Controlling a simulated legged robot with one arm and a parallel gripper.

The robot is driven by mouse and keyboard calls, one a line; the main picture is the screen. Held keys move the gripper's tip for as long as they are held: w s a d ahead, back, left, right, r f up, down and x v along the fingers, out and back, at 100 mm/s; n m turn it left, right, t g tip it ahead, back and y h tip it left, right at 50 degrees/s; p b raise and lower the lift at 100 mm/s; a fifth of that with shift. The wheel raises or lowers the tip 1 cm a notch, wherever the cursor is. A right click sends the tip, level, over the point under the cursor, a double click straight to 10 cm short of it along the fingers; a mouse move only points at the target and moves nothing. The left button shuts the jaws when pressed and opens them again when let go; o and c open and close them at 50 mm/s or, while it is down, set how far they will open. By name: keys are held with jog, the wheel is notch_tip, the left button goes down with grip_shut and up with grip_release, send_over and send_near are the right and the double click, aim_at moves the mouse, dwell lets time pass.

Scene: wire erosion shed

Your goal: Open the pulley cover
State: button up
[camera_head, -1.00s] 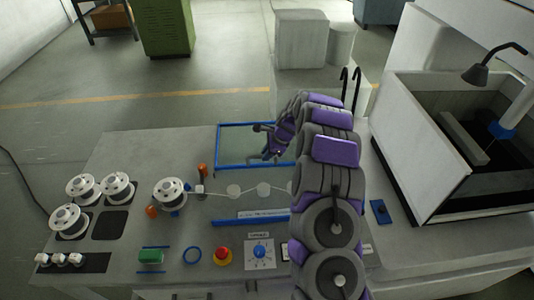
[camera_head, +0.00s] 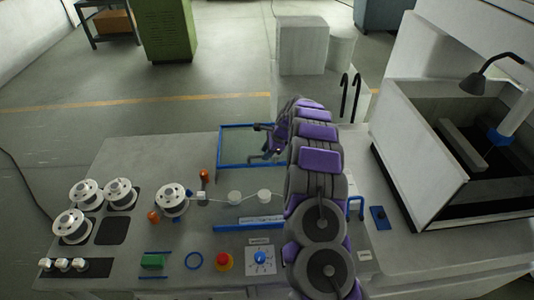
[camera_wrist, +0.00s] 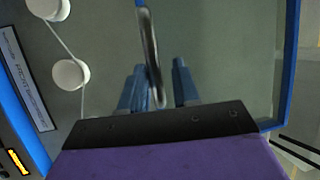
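The pulley cover is a clear pane in a blue frame (camera_head: 237,166), beyond the white pulleys (camera_head: 235,197) on the grey bench. Its blue frame also shows at the right of the wrist view (camera_wrist: 284,65). My gripper (camera_head: 264,142) is over the pane, partly hiding it. In the wrist view my two blue fingers (camera_wrist: 158,68) are apart. A thin, dark, curved handle (camera_wrist: 149,35) runs down into the gap between them. I see space beside it and cannot tell whether either finger touches it.
White wire spools (camera_head: 118,192) stand on the left of the bench. A red button (camera_head: 223,261) and a blue dial (camera_head: 260,256) are near the front. A white-walled tank (camera_head: 425,165) with a lamp (camera_head: 478,83) stands at the right. Black hooks rise behind my arm.

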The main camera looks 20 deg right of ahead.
jog(key=shift+o, duration=1.3)
jog(key=v, duration=1.7)
jog(key=shift+d+p, duration=0.2)
jog(key=shift+p, duration=0.1)
jog(key=shift+r, duration=0.1)
